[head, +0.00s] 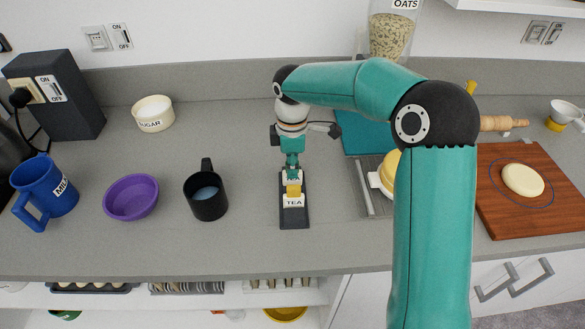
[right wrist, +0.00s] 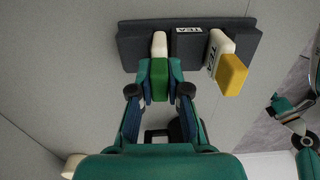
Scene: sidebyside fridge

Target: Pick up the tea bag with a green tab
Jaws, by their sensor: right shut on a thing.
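The tea bag with a green tab (right wrist: 159,79) is white and sits upright at the dark tea holder (right wrist: 188,46), with its white part (right wrist: 159,45) over the holder. My right gripper (right wrist: 155,84) is shut on the green tab. In the head view my right gripper (head: 292,170) is above the far part of the holder (head: 294,223) and hides the green tab. A second tea bag, with a yellow tab (right wrist: 232,75), stands beside it; this tab also shows in the head view (head: 293,190). My left gripper (right wrist: 283,107) shows small at the right wrist view's edge, its jaws unclear.
On the grey counter left of the holder are a black mug (head: 207,204), a purple bowl (head: 131,197), a blue milk jug (head: 45,188) and a sugar bowl (head: 153,114). A wooden board (head: 500,214) with dough lies right.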

